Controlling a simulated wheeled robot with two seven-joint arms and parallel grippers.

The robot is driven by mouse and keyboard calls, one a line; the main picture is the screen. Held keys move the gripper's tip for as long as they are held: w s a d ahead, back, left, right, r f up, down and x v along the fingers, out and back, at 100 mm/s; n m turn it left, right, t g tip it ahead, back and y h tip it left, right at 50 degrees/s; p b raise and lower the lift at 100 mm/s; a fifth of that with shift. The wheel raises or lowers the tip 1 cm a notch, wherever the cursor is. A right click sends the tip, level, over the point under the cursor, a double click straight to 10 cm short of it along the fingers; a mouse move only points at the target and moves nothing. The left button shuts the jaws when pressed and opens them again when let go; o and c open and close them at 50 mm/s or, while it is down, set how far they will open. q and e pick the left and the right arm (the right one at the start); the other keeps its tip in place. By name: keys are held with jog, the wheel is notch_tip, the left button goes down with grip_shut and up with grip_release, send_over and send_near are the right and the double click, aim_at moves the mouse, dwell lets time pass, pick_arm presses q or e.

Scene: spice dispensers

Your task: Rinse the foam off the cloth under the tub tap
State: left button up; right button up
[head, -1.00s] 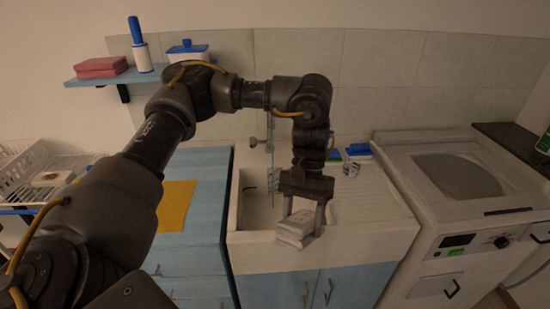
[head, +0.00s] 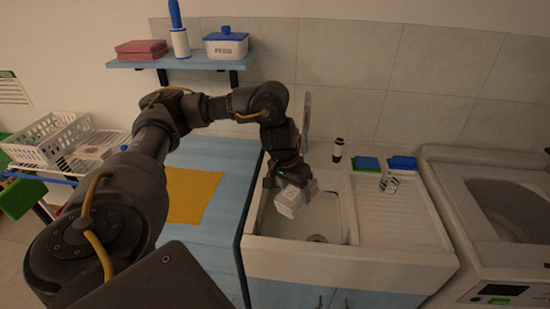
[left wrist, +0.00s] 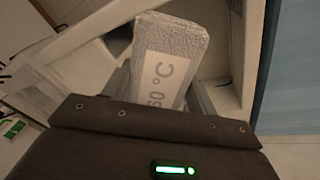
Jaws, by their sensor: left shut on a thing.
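My left gripper (head: 289,183) points down over the left part of the white tub (head: 350,262). It is shut on the cloth (head: 292,203), a pale folded block held above the basin. In the left wrist view the cloth (left wrist: 172,62) has a speckled grey-white surface and the print "60 °C". I cannot tell how much of that surface is foam. A grey upright piece (head: 306,113), which looks like the tub tap, stands behind my gripper; my arm hides its lower part. No running water shows. My right gripper is out of view.
A ribbed drainboard (head: 400,218) lies right of the basin, with a dark bottle (head: 338,150), a green sponge (head: 366,164) and a blue item (head: 402,163) behind it. A washing machine (head: 500,240) stands at right. A yellow cloth (head: 192,195) lies on the blue counter (head: 225,160).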

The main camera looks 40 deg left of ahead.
pick_arm(q)
jog(key=a+t, duration=0.2)
jog(key=a, duration=0.5)
jog(key=w+a+f+b, duration=0.2)
jog(key=w+a+b, duration=0.1)
jog(key=w, duration=1.1)
jog(key=shift+a+n+t+y+b, duration=0.2)
jog(key=shift+n+t+y+b, duration=0.1)
jog(key=shift+b, duration=0.5)
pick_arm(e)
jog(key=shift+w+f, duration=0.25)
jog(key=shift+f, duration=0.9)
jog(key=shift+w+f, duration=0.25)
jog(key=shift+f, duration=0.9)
pick_arm(q)
jog(key=shift+d, duration=0.1)
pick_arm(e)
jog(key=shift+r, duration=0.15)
pick_arm(q)
jog(key=shift+d+p, duration=0.5)
jog(key=shift+p, duration=0.1)
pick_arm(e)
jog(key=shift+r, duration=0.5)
